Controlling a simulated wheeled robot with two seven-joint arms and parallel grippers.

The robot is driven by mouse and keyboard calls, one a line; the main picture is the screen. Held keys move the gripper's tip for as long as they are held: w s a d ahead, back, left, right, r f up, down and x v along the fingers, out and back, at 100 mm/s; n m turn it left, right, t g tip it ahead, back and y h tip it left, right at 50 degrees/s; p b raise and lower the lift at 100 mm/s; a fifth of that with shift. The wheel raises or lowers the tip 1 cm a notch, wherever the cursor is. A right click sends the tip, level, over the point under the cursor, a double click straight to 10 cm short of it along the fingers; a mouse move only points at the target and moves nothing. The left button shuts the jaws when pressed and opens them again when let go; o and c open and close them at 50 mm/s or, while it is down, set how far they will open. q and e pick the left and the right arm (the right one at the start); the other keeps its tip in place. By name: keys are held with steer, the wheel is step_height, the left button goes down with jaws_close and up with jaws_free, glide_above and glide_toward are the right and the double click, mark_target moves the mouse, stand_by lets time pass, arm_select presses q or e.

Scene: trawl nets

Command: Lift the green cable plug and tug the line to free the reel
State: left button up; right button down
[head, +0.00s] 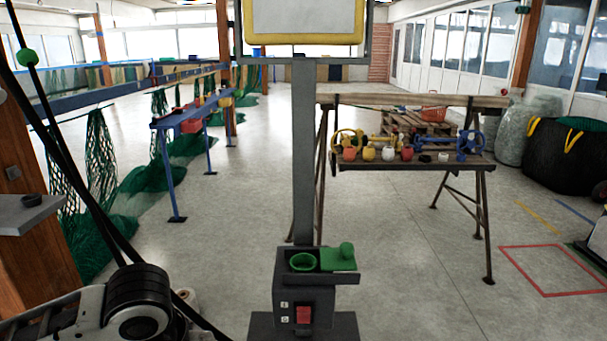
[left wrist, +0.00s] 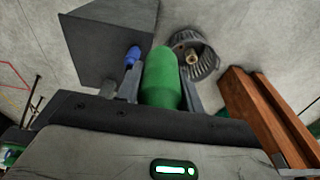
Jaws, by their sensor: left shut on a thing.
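In the left wrist view a smooth green plug (left wrist: 162,78) stands between the fingers of my left gripper (left wrist: 160,94), which is shut on it. Behind it are a grey box (left wrist: 100,45), a small blue part (left wrist: 132,57) and a round, ribbed dark part (left wrist: 207,62) with a brass centre; I cannot tell whether that is the reel. The left gripper is outside the head view, and my right gripper shows in neither view.
A grey post box (head: 303,297) with a green socket (head: 302,262), open green lid (head: 338,258) and red switch (head: 303,314) stands ahead.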

arm_select(q)
steer(key=s+d+f, duration=0.6)
steer(key=d+f, duration=0.1)
steer(key=f, duration=0.3)
steer(key=shift+s+d+b, duration=0.25)
steer(key=shift+s+b, duration=0.05)
steer(key=shift+a+f, duration=0.1)
